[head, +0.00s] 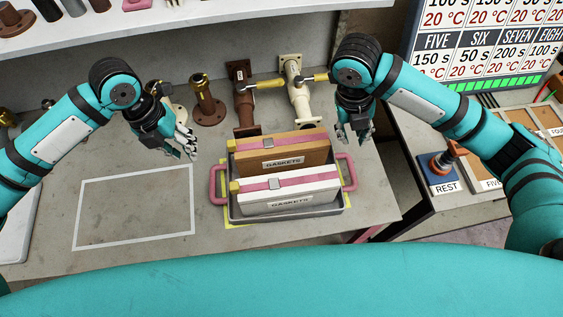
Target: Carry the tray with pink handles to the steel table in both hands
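The grey tray (292,216) with pink handles stands on a grey worktop. Its left handle (213,186) and right handle (349,172) stick out at the sides. Two boxes labelled GASKETS stand in it, a brown one (312,151) behind a white one (318,193), each with a pink band. My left gripper (188,152) is above and left of the left handle, apart from it, fingers spread and empty. My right gripper (354,138) is above the right handle, apart from it, fingers spread and empty. I cannot tell which surface is the steel table.
Brown and cream pipe pieces (207,107) stand behind the tray. A white taped rectangle (136,176) on the worktop at left is empty. A shelf (200,20) runs along the back. At right are a REST block (440,172) and a sign board (480,50).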

